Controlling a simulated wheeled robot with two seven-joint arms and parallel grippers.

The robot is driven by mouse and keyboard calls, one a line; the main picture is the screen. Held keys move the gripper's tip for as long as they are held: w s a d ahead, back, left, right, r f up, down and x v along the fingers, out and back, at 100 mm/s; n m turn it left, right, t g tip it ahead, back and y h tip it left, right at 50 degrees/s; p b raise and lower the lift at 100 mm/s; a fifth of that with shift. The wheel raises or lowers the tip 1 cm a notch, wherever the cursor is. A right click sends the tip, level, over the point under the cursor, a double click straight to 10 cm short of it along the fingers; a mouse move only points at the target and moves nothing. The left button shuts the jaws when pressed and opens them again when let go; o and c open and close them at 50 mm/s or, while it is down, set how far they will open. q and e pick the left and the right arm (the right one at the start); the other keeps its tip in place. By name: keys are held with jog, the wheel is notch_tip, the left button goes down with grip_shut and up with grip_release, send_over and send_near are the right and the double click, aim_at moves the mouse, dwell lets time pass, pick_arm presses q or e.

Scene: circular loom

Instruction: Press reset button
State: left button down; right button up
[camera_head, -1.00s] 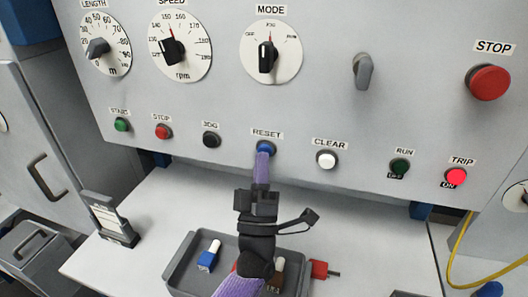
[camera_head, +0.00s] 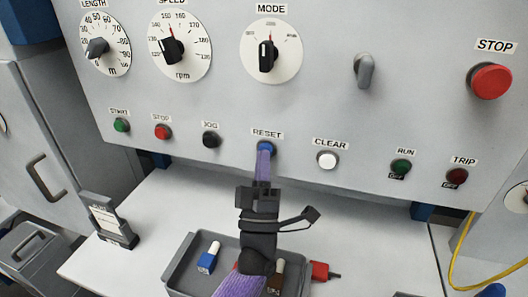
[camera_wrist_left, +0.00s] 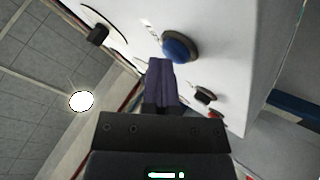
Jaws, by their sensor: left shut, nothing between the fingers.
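The blue RESET button (camera_head: 266,147) sits on the grey panel under its RESET label. It also shows in the left wrist view (camera_wrist_left: 180,48), just beyond my fingertips. My left gripper (camera_head: 264,152) is shut and empty, with its purple fingers pointing up at the button. In the head view its tips overlap the lower part of the button; I cannot tell whether they touch it. In the left wrist view the shut fingers (camera_wrist_left: 160,68) lie just below and left of the button. The TRIP lamp (camera_head: 456,176) is dark red, unlit. My right gripper is not in view.
The white CLEAR button (camera_head: 327,160) is right of RESET, and the black JOG button (camera_head: 211,139) is left. A red STOP button (camera_head: 490,81) is at the right. Below, a grey tray (camera_head: 180,272) with several small items sits on the white shelf (camera_head: 375,240).

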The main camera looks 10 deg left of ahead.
pick_arm(q)
jog(key=shift+s, duration=0.15)
jog(key=shift+s+p, duration=0.5)
jog(key=shift+s, duration=0.2)
jog(key=s+p, duration=0.2)
jog(key=s, duration=0.3)
jog(key=shift+p, duration=0.35)
jog(key=shift+a, duration=0.1)
dwell(0.8)
